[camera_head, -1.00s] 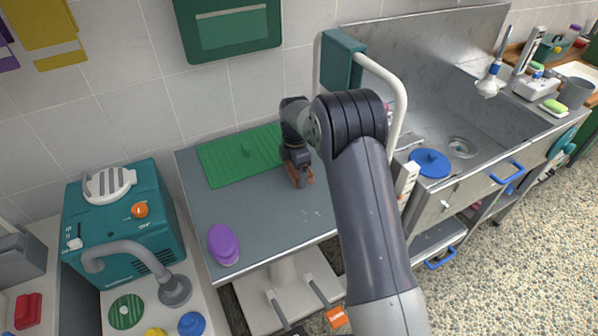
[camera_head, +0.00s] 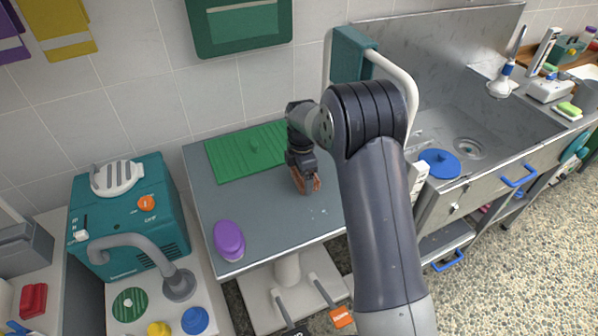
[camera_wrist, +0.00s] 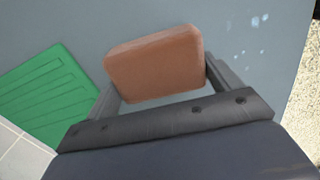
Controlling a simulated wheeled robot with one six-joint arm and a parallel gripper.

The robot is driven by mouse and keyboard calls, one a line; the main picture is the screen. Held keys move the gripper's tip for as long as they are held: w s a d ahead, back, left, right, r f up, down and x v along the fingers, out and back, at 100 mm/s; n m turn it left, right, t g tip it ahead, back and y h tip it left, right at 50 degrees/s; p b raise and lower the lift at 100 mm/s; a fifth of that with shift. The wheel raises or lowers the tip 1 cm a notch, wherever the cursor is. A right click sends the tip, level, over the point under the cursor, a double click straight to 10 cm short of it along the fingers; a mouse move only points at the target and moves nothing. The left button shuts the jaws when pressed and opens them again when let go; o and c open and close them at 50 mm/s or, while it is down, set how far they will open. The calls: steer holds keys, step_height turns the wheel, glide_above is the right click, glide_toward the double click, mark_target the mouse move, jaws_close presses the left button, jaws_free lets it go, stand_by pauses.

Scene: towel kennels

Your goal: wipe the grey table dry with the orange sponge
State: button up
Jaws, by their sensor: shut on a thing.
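The grey table (camera_head: 270,218) stands against the tiled wall; its top also shows in the wrist view (camera_wrist: 60,25). A few small pale wet spots (camera_wrist: 256,22) lie on it near the edge, to the right of the sponge in the wrist view. My gripper (camera_head: 308,186) is shut on the orange sponge (camera_wrist: 155,66), one finger on each side of it. The sponge is over the table's right part, low down; I cannot tell whether it touches the top.
A teal machine (camera_head: 125,215) stands left. On the right are a white rail and a steel sink (camera_head: 480,125).

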mark_target(323, 219)
steer(key=shift+s+d+f+b, duration=0.1)
steer(key=shift+s+d+b, duration=0.25)
steer(key=shift+s, duration=0.5)
steer(key=shift+s+d+f+b, duration=0.1)
steer(key=shift+s+d+b, duration=0.2)
steer(key=shift+s, duration=0.55)
steer(key=shift+s+d+r+b, duration=0.15)
steer(key=shift+s+d, duration=0.2)
steer(key=shift+s, duration=0.4)
steer(key=shift+s+d+r+b, duration=0.15)
steer(key=shift+s+d, duration=0.2)
steer(key=shift+s, duration=0.35)
steer(key=shift+s+d+f+b, duration=0.15)
steer(key=shift+s+d, duration=0.1)
steer(key=shift+s, duration=0.35)
steer(key=shift+s+d+f+b, duration=0.1)
steer(key=shift+s+d+b, duration=0.1)
steer(key=shift+s, duration=0.4)
steer(key=shift+s+d+f+b, duration=0.1)
steer(key=shift+s+d, duration=0.15)
steer(key=shift+s, duration=0.35)
steer(key=shift+s+d+r, duration=0.1)
steer(key=shift+s+d, duration=0.2)
steer(key=shift+s, duration=0.4)
steer(key=shift+s+d, duration=0.3)
steer(key=shift+s, duration=0.4)
steer(key=shift+r, duration=0.1)
steer(key=shift+w+r+p, duration=0.1)
steer(key=shift+r+p, duration=2)
steer(key=shift+r, duration=0.9)
